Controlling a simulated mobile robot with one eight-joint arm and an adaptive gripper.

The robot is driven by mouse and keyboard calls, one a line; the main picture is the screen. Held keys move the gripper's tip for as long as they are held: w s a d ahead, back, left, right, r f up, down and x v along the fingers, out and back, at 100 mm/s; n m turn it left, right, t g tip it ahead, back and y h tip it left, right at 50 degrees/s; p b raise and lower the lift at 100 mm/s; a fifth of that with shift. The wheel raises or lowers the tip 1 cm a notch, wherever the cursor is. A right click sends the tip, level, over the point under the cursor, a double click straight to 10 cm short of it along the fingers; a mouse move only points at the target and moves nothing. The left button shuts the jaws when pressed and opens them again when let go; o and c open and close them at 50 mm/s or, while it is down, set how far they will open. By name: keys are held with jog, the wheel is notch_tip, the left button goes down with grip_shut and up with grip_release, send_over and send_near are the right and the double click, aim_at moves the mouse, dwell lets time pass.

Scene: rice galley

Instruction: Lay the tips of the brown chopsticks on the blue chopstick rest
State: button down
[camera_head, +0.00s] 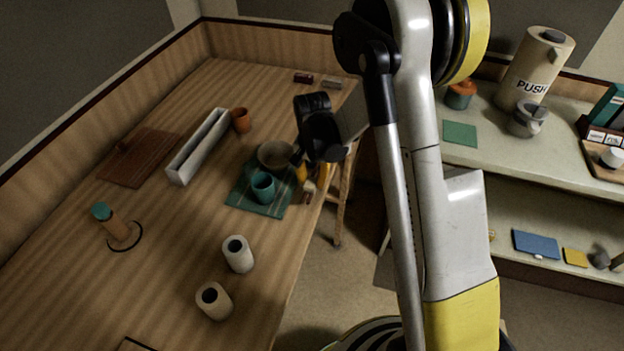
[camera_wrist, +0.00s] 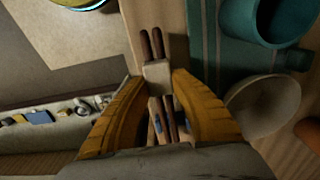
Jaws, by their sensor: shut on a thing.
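My gripper (camera_wrist: 157,82) has its yellow fingers closed on a pale block (camera_wrist: 157,73) that sits around the brown chopsticks (camera_wrist: 151,42). In the wrist view the chopsticks run from between the fingers past the block, with dark ends pointing up the picture over bare wood beside the mat. In the head view my gripper (camera_head: 313,173) is at the table's right edge, beside the green mat; the chopsticks are hard to make out there. Small blue patches show beside the chopsticks between the fingers; I cannot tell whether they are the blue chopstick rest, which I cannot otherwise identify.
The striped green mat (camera_head: 243,197) holds a teal cup (camera_head: 263,187) and a bowl (camera_head: 274,155), close to my gripper. A white trough (camera_head: 198,146), an orange cup (camera_head: 240,120) and two pale rolls (camera_head: 238,254) stand on the table.

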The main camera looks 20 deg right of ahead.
jog(key=shift+f+b, duration=0.45)
jog(key=shift+f, duration=0.2)
dwell(0.5)
jog(key=c, duration=1.1)
grip_release()
notch_tip(320, 180, up, 12)
jog(key=shift+r, duration=0.1)
